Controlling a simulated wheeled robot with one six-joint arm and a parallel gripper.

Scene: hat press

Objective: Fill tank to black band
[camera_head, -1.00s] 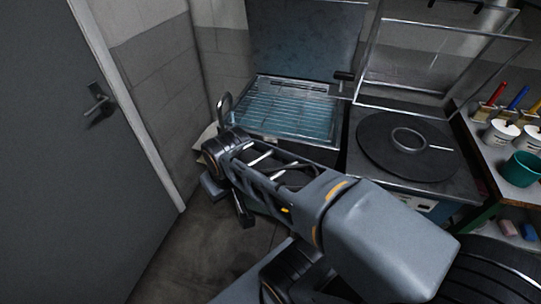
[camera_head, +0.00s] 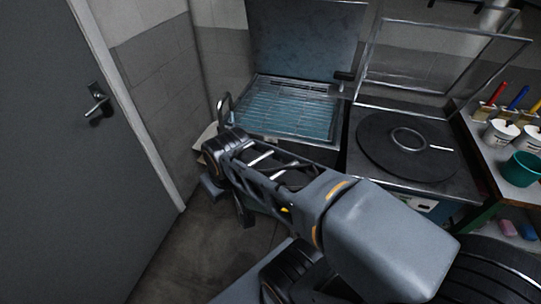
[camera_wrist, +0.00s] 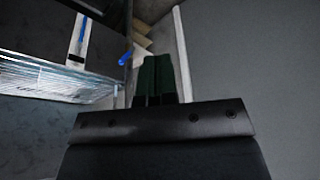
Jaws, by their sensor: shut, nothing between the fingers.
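An open tank (camera_head: 288,110) with a metal grid over bluish water stands behind my arm in the head view, its lid raised at the back. What looks like the tank's gridded top edge (camera_wrist: 60,75) shows at the left of the wrist view. A curved metal pipe (camera_head: 223,107) rises at the tank's left side. My gripper (camera_wrist: 158,72) is shut and empty, its dark green fingers together. A small blue part (camera_wrist: 126,58) shows beyond them, slightly left, apparently not touched.
A grey door (camera_head: 60,150) with a handle stands at the left. A round black plate (camera_head: 375,145) sits on the unit right of the tank. A shelf at far right holds white pots, brushes and a teal cup (camera_head: 521,169). Bare floor (camera_head: 195,255) lies between door and arm.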

